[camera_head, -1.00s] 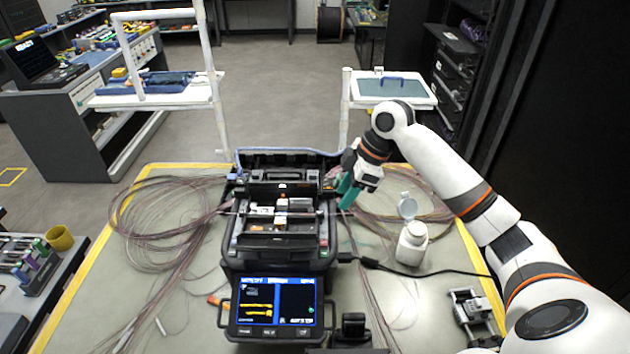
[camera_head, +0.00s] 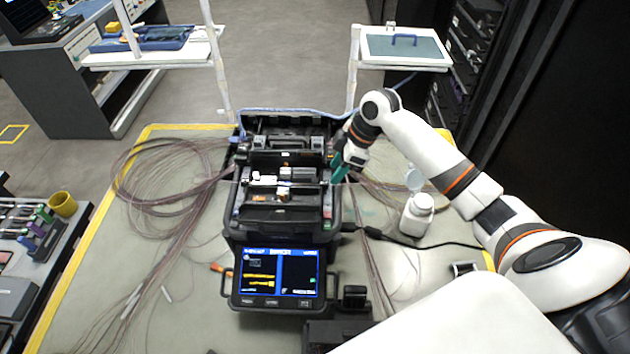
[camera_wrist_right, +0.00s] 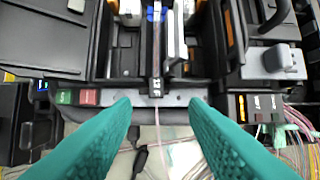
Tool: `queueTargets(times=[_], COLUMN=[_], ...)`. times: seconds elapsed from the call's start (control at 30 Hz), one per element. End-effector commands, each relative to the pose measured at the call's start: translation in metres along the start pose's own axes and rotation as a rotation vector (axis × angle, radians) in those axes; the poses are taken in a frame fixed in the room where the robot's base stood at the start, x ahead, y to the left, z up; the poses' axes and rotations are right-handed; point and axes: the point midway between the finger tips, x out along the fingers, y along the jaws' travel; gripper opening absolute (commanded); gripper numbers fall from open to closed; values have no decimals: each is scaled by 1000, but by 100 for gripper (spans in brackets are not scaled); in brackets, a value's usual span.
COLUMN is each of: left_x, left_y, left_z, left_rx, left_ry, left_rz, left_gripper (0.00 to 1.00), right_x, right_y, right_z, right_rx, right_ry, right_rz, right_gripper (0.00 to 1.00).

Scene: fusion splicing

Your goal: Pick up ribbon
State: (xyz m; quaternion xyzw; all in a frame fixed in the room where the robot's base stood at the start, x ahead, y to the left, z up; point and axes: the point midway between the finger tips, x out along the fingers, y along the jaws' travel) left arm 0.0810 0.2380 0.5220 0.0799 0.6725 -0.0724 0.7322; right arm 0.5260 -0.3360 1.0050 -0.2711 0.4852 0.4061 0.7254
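The ribbon (camera_wrist_right: 160,128) is a thin pale pink strip in the right wrist view. It runs from a dark holder at the splicer's edge down between my two teal fingertips. My right gripper (camera_wrist_right: 164,104) is open, with a finger on each side of the ribbon and a gap to both. In the head view the right gripper (camera_head: 339,172) is at the right side of the black fusion splicer (camera_head: 233,226), whose lid is open. There the ribbon near the fingers is too fine to make out clearly. My left gripper is not in view.
The splicer's lit screen (camera_head: 278,277) faces front. Coiled fibres (camera_head: 150,190) lie on the table's left. A white bottle (camera_head: 417,214) and a black cable (camera_head: 400,240) are to the right. A yellow cup (camera_head: 63,204) stands on the side bench.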

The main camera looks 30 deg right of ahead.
Motion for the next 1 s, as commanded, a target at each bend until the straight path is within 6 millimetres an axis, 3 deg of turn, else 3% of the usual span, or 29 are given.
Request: queueTargets(times=[0.1, 0.23, 0.5, 0.53, 0.77, 1.0], left_x=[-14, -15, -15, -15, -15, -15], left_y=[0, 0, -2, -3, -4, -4], left_z=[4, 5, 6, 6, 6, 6], left_rx=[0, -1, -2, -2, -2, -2], left_ry=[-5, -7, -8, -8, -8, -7], left_rz=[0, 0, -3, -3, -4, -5], left_gripper=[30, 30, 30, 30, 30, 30], right_x=[16, 33, 38, 38, 38, 37], right_y=[4, 3, 3, 3, 3, 3], right_z=[-3, -3, -4, -4, -4, -3], right_rx=[2, 0, -1, -1, -1, -1], right_ry=[1, 0, 0, 0, 0, 0], right_rz=[6, 3, 1, 1, 1, 0], right_gripper=[40, 40, 40, 38, 1, 1])
